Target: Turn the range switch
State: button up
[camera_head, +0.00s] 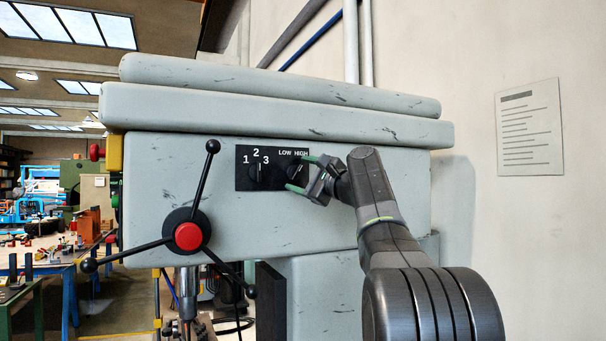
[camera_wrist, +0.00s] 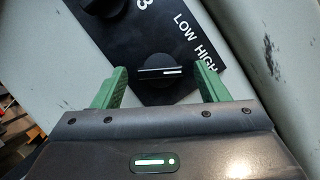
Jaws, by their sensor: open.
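The range switch (camera_head: 294,172) is a black knob under the words LOW and HIGH on a black panel (camera_head: 243,183) of a grey machine. In the wrist view the range switch (camera_wrist: 160,70) shows a white pointer line on its grip bar. My gripper (camera_head: 301,174) is at the panel's right end. In the wrist view my gripper (camera_wrist: 160,84) has its green fingers apart, one on each side of the knob, with a visible gap to it on both sides. Whether the fingertips reach down to the knob's depth is hard to tell.
A second black knob (camera_head: 256,174) marked 1, 2, 3 sits left on the same panel. A three-armed handle with a red hub (camera_head: 188,236) stands out from the machine further left and below. A wall with a paper notice (camera_head: 529,127) is at the right.

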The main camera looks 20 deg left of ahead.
jog(key=c, duration=1)
jog(key=shift+f+m, duration=0.1)
jog(key=shift+m, duration=0.4)
jog(key=o, duration=1)
jog(key=b+v, duration=0.4)
jog(key=v, duration=0.9)
jog(key=shift+s+d+f, duration=0.15)
jog(key=shift+s+d, duration=0.05)
jog(key=shift+d, duration=0.1)
jog(key=shift+a, duration=0.1)
